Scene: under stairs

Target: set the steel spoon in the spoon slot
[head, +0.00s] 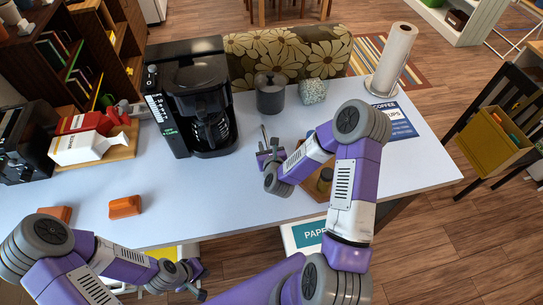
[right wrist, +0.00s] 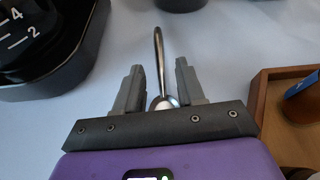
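The steel spoon (right wrist: 158,48) lies on the white table, its bowl towards my right gripper and its handle pointing away. My right gripper (right wrist: 158,82) is open, with a finger on each side of the spoon and a gap to each. In the head view the spoon's handle (head: 264,132) shows just beyond the right gripper (head: 270,152). A wooden tray (right wrist: 264,98) stands to the right of the gripper; in the head view my right arm mostly covers it. I cannot make out the spoon slot. My left gripper (head: 203,282) is open and empty by the table's front edge.
A black coffee maker (head: 193,95) stands left of the right gripper. A dark grey canister (head: 270,93), a speckled cup (head: 313,91) and a paper towel roll (head: 393,60) stand behind. Orange blocks (head: 125,207) lie at the front left. The table's middle front is clear.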

